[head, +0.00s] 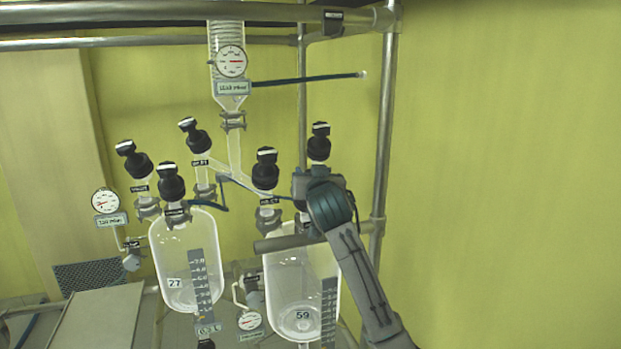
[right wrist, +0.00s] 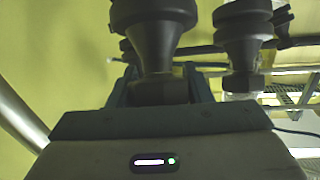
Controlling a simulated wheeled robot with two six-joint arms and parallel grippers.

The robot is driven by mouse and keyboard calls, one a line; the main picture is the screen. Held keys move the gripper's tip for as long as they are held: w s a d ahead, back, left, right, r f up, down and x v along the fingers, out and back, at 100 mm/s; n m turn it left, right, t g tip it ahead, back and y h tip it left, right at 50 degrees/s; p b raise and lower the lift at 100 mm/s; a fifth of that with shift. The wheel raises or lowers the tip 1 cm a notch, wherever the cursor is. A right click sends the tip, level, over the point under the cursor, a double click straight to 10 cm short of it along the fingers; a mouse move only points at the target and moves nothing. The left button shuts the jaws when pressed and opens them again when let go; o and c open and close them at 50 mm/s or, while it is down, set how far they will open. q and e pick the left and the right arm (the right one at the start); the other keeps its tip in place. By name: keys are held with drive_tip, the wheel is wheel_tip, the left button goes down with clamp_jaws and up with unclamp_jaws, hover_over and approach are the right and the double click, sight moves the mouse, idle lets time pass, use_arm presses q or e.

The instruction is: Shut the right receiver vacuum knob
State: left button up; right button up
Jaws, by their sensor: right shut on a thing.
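The right receiver (head: 300,290) is a glass vessel marked 59 in the head view. Two black knobs with white-marked tops stand above it: one at its left (head: 265,168) and one at its right (head: 319,142). My right gripper (head: 318,176) is at the right-hand knob, just below its head. In the right wrist view my gripper (right wrist: 158,88) has its fingers on both sides of a black knob (right wrist: 153,35) and is shut on it. Its label is hidden by my arm, so I cannot read which knob it is. My left gripper is not in view.
The left receiver (head: 185,265), marked 27, stands beside it with several black knobs above. A blue hose (head: 305,79) sticks out from the condenser. A metal post (head: 384,120) rises close to the right of my gripper. Open space lies right of the post.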

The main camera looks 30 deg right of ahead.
drive_tip(key=m+g+h+b, duration=0.1)
drive_tip(key=m, duration=0.1)
drive_tip(key=m+g+h, duration=0.1)
drive_tip(key=m+h, duration=0.1)
drive_tip(key=m, duration=0.1)
drive_tip(key=shift+s+d+f+g+h+b, duration=0.1)
drive_tip(key=shift+d+f+g+h+b, duration=0.05)
drive_tip(key=shift+g+h+b, duration=0.2)
drive_tip(key=m+g+h+b, duration=0.1)
drive_tip(key=m+g, duration=0.1)
drive_tip(key=m+g+h+b, duration=0.1)
drive_tip(key=m+g, duration=0.1)
drive_tip(key=shift+s+d+m, duration=0.2)
drive_tip(key=shift+m, duration=0.1)
drive_tip(key=m+g+b, duration=0.1)
drive_tip(key=m+g+h, duration=0.1)
drive_tip(key=g, duration=0.1)
drive_tip(key=shift+s+d+f+m+b, duration=0.1)
drive_tip(key=shift+s+m+b, duration=0.05)
drive_tip(key=shift+m+b, duration=0.25)
drive_tip(key=shift+s+m+g+b, duration=0.15)
drive_tip(key=shift+m+g+b, duration=0.15)
drive_tip(key=shift+m+g, duration=0.6)
drive_tip(key=shift+s+m+g+b, duration=0.1)
drive_tip(key=shift+m+g+b, duration=0.15)
drive_tip(key=shift+m+g, duration=0.6)
drive_tip(key=shift+y, duration=0.25)
drive_tip(key=o, duration=1)
drive_tip(key=shift+d+f, duration=0.1)
